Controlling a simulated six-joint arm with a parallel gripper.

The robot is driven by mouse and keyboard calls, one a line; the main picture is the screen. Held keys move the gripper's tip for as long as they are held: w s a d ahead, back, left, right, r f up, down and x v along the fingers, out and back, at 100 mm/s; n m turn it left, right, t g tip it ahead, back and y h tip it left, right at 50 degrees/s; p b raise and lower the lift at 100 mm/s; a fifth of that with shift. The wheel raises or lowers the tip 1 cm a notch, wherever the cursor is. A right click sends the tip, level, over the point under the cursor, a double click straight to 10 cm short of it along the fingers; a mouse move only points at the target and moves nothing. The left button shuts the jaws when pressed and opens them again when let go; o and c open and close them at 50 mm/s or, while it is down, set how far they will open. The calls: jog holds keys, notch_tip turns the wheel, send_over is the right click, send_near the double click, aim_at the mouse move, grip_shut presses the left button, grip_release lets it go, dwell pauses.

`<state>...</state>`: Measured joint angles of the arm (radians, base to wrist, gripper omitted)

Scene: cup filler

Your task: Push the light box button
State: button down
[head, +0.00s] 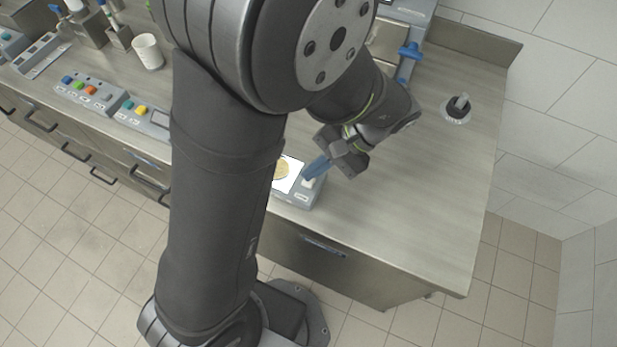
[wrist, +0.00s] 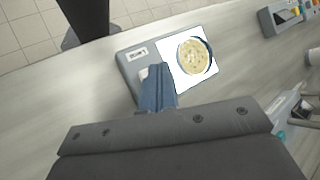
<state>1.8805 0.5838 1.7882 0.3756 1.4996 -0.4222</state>
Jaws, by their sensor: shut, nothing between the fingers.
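The light box (head: 303,194) lies near the front edge of the counter, with a bright white panel and a round yellowish dish on it. In the wrist view the light box (wrist: 131,62) shows its grey body, a small label and the lit panel with the dish (wrist: 193,56). My gripper (head: 308,177) has blue fingers, shut and empty, with the tips at the grey strip beside the lit panel. In the wrist view my gripper (wrist: 155,72) covers most of a pale button (wrist: 144,73) there. I cannot tell whether the tips touch it.
A button panel (head: 90,90) with coloured buttons and a second one (head: 143,112) stand along the front edge to the left. A white cup (head: 147,52) stands behind them. A dark round holder (head: 457,108) stands at right.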

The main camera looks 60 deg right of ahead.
aim_at(314, 179)
jog(key=shift+r, duration=0.15)
jog(key=shift+r, duration=2.5)
jog(key=shift+r, duration=1.9)
